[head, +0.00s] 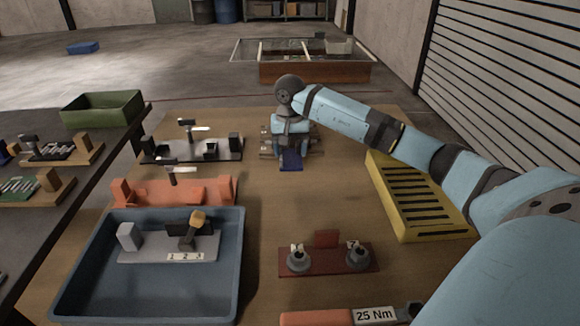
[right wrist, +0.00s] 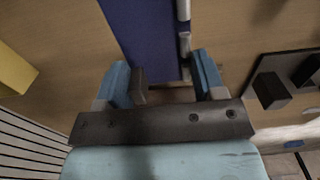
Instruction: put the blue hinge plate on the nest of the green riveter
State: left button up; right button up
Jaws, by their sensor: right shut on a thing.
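The blue hinge plate (head: 291,161) shows below my right gripper (head: 290,148) in the head view, over the middle of the brown table. In the right wrist view the plate (right wrist: 145,30) is a dark blue sheet with a metal hinge barrel along one side. My right gripper (right wrist: 162,82) is shut on the hinge plate; its fingers partly hide the grip. I cannot tell whether the plate touches the table. My left gripper is out of view.
A dark fixture (head: 228,154) and an orange fixture (head: 155,190) stand left of the gripper. A blue tray (head: 70,285) is at front left, a yellow slotted rack (head: 433,218) at right, a red block stand (head: 325,261) in front. Bare table lies between them.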

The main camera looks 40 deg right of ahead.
aim_at(290, 156)
jog(key=shift+f+b, duration=0.4)
jog(key=shift+f, duration=2.1)
jog(key=shift+f, duration=0.2)
jog(key=o, duration=1)
jog(key=shift+o, duration=0.2)
jog(key=shift+r, duration=0.15)
